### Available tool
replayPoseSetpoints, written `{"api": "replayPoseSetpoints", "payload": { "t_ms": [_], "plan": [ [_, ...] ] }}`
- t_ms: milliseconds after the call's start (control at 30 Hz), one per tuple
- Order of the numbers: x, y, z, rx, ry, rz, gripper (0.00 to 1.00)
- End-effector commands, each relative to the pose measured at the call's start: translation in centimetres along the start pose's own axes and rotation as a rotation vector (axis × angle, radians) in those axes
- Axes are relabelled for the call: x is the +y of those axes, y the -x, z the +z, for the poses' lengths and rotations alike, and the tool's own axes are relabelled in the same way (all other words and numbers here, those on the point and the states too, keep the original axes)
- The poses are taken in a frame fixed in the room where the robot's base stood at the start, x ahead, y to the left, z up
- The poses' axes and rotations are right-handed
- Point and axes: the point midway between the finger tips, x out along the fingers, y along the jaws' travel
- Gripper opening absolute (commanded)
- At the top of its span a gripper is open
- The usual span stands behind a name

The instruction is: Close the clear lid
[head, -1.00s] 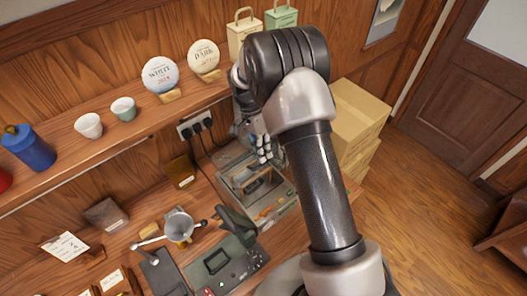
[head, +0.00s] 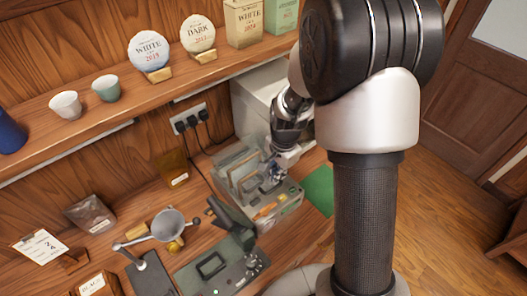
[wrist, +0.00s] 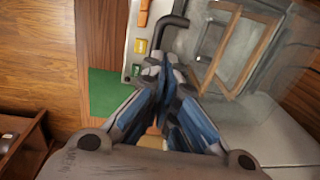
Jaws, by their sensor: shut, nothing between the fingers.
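The clear lid (head: 233,158) is on a grey machine (head: 280,213) at the back of the wooden counter. Through it a wood-coloured frame shows; it also appears in the wrist view (wrist: 235,45). I cannot tell whether the lid is fully down. My gripper (head: 279,168) is at the machine's right side, close to the lid. In the wrist view my gripper (wrist: 160,72) is shut and empty, its fingertips just below a dark bent handle (wrist: 172,28). Whether they touch the handle or lid is unclear.
A green mat (head: 318,190) lies right of the machine. A dark green device (head: 225,262) and a grey cup on a stand (head: 169,223) are in front and left. A shelf (head: 130,100) with cups and round cakes runs above. Power plugs (head: 190,122) are on the wall.

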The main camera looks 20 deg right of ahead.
Motion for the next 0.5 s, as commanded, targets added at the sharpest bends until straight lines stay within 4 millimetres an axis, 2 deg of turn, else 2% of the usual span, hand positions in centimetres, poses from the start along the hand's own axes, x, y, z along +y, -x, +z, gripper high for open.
{"api": "replayPoseSetpoints", "payload": {
  "t_ms": [33,200,500],
  "plan": [
    [0.4,-1.0,0.0,0.000,-0.002,0.000,0.00],
    [1.2,-2.2,0.0,0.000,0.000,0.002,0.00],
    [1.6,-2.9,0.0,-0.001,0.001,0.004,0.00]
  ]
}}
